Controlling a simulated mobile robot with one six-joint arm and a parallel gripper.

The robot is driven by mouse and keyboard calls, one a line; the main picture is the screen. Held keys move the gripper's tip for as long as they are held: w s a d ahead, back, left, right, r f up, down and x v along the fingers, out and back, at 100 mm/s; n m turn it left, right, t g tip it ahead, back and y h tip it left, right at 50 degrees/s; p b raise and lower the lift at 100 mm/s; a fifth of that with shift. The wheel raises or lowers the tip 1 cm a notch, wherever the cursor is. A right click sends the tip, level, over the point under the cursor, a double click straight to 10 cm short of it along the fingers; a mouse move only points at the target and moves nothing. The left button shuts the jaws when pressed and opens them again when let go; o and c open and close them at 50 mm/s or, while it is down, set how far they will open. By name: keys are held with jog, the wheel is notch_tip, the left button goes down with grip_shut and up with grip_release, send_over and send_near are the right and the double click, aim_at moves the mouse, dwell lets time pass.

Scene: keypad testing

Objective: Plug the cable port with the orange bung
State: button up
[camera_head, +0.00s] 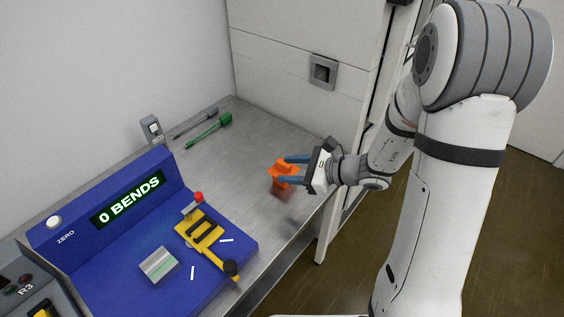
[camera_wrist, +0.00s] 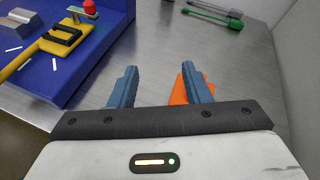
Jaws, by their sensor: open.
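The orange bung (camera_head: 283,168) is at the bench's right side in the camera_head view, at the blue fingertips of my gripper (camera_head: 284,170). In the camera_wrist view, my gripper (camera_wrist: 158,72) is open, with bare bench between its fingers. There the orange bung (camera_wrist: 179,92) shows beside and behind the right finger, which hides part of it. I cannot tell whether they touch. A square, grey-framed dark recess (camera_head: 322,71) in the pale cabinet panel looks like the cable port; nothing is seen in it.
A blue bend tester (camera_head: 118,206) reading "0 BENDS" carries a yellow lever clamp (camera_head: 201,231) and a small grey block (camera_head: 158,264). A green tool (camera_head: 209,130) and a grey tool (camera_head: 194,123) lie at the back. The bench (camera_head: 247,165) between them is clear.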

aim_at(279, 159)
jog(key=w+d+f+m+t, duration=0.1)
jog(key=w+f+m+t, duration=0.1)
jog(key=w+f+m, duration=0.1)
jog(key=w+d+f+m+t+h, duration=0.1)
jog(key=w+m, duration=0.1)
jog(key=shift+w+d+f+t, duration=0.1)
jog(key=shift+d+f+t, duration=0.1)
jog(key=shift+d+t, duration=0.15)
jog(key=shift+w+a+f+m, duration=0.15)
jog(key=shift+w+a+m, duration=0.05)
jog(key=shift+w+m, duration=0.1)
jog(key=x, duration=0.3)
jog(key=p+x, duration=0.1)
jog(key=x, duration=0.3)
jog(key=shift+s+a, duration=0.25)
jog(key=shift+s, duration=0.05)
jog(key=shift+c, duration=0.2)
grip_shut()
